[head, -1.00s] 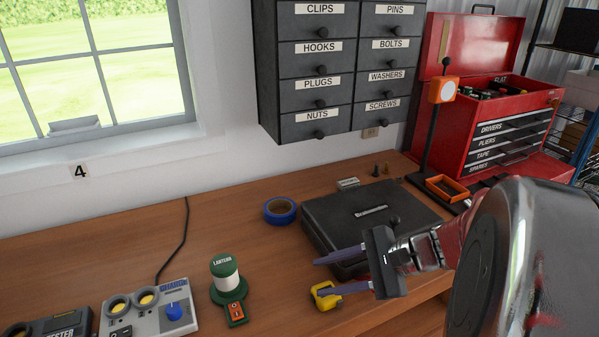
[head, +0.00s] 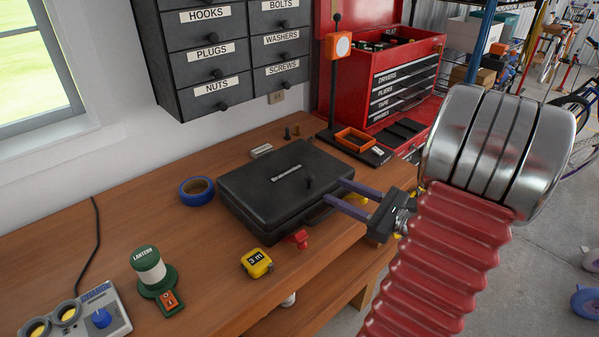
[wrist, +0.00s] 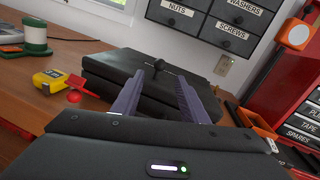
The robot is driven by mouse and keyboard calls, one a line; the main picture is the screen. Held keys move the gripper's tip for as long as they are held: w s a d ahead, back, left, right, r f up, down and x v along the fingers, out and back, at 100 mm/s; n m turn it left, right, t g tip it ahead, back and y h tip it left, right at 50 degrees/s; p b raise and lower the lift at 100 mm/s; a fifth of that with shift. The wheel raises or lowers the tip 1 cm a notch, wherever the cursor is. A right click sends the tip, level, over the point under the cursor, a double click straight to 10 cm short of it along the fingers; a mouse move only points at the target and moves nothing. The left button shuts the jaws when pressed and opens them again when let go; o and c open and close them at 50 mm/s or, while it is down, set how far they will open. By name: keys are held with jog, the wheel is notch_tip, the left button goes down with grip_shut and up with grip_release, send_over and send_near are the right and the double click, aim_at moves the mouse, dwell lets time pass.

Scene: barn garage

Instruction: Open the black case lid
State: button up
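The black case (head: 262,193) lies closed on the wooden bench, with a label and a small round knob (head: 309,181) on its lid. It also fills the middle of the wrist view (wrist: 150,75), with the knob at its top. My gripper (head: 343,196) is at the case's front right edge, its two purple fingers spread apart and pointing at the case. In the wrist view the open fingers (wrist: 158,96) frame part of the case front, with nothing between them. Whether a fingertip touches the case I cannot tell.
A yellow tape measure (head: 256,263) and a small red object (head: 300,239) lie in front of the case. Blue tape (head: 197,191) is left of it, a green lantern (head: 153,275) farther left. An orange tray (head: 354,140) and red toolbox (head: 395,75) stand behind right.

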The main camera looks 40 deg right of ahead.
aim_at(297, 182)
jog(key=shift+x, duration=7)
jog(key=shift+s+f, duration=0.1)
jog(key=shift+c, duration=0.2)
grip_shut()
